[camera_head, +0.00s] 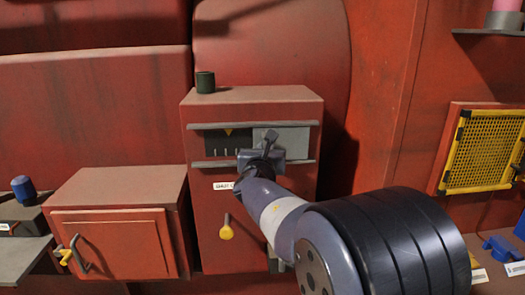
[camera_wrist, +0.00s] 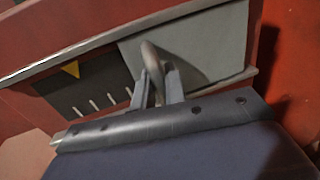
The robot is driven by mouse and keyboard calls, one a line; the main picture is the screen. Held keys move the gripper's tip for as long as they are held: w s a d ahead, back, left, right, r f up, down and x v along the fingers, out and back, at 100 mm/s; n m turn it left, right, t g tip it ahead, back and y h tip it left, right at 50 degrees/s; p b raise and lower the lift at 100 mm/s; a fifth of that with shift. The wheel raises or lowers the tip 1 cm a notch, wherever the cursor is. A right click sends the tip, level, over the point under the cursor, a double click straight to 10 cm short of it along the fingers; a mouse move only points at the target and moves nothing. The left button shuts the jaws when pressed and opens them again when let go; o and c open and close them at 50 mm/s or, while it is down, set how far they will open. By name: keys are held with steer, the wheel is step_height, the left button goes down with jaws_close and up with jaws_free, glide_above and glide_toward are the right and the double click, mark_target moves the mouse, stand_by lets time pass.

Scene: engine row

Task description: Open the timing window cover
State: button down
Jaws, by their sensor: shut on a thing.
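The timing window cover is a grey plate (camera_head: 291,138) between two horizontal rails on the front of a red box (camera_head: 203,220). It sits at the right part of the opening. To its left a dark panel (camera_head: 215,145) shows a yellow triangle and several white marks. My gripper (camera_head: 268,141) is at the cover's left part. In the wrist view, my gripper (camera_wrist: 158,82) is shut on the cover's upright grey handle (camera_wrist: 152,57). The cover (camera_wrist: 205,45) fills the upper right there, and the dark marked panel (camera_wrist: 80,88) is left of it.
A dark green cup (camera_head: 205,82) stands on top of the box. A yellow-handled lever (camera_head: 226,230) hangs on its front below. A smaller red cabinet (camera_head: 115,240) stands to the left. A yellow mesh guard (camera_head: 484,150) is at the right.

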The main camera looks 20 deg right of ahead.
steer(key=c, duration=1.5)
jaws_free()
steer(key=shift+c, duration=0.2)
steer(key=shift+s+a, duration=0.1)
steer(key=v, duration=1)
steer(key=shift+s+b, duration=0.3)
steer(key=shift+w+a+r, duration=0.1)
steer(key=x, duration=1)
steer(key=shift+w+d+p, duration=0.2)
steer(key=shift+w+p, duration=0.1)
steer(key=shift+w+a, duration=0.15)
steer(key=shift+a, duration=0.25)
